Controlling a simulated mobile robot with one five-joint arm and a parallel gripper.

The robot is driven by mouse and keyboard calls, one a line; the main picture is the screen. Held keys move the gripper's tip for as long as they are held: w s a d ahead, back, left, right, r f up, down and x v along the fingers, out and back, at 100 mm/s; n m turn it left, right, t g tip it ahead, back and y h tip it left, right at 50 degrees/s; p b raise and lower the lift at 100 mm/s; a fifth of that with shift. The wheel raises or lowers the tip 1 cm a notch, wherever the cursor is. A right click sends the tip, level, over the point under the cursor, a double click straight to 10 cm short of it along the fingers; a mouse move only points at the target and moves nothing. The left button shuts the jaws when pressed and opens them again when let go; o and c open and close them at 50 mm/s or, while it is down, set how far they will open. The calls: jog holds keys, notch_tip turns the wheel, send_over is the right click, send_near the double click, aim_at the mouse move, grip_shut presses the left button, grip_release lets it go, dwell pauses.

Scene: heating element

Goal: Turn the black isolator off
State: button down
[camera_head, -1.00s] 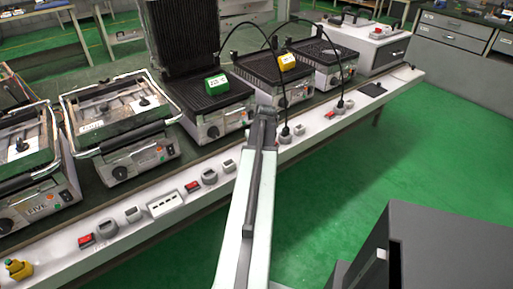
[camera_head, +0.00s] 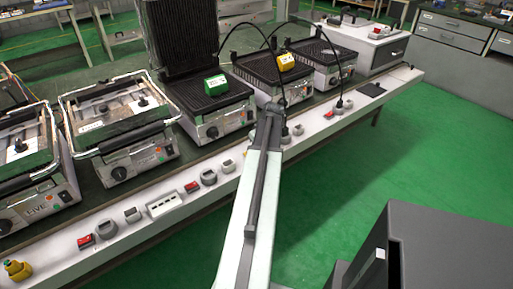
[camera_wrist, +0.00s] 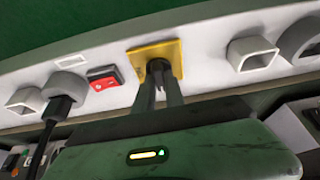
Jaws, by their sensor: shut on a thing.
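The black isolator (camera_wrist: 158,66) is a dark knob on a square yellow plate (camera_wrist: 137,56), set in the white rail in the wrist view. My gripper (camera_wrist: 161,84) reaches it from below in that view, with its two fingers on either side of the knob and shut on it. The fingers and the small size hide which way the knob points. In the head view my arm (camera_head: 262,165) stretches over the rail and hides the black isolator and the fingertips.
In the wrist view a red switch (camera_wrist: 104,77) and a socket with a black plug (camera_wrist: 62,86) lie left of the isolator. A square socket (camera_wrist: 251,54) is to its right. In the head view, grills (camera_head: 122,140) line the bench behind the rail. Green floor (camera_head: 420,155) is open in front.

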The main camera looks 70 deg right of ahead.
jog(key=c, duration=1.4)
grip_release()
jog(key=p+v, duration=0.7)
jog(key=v, duration=0.1)
jog(key=shift+f, duration=0.1)
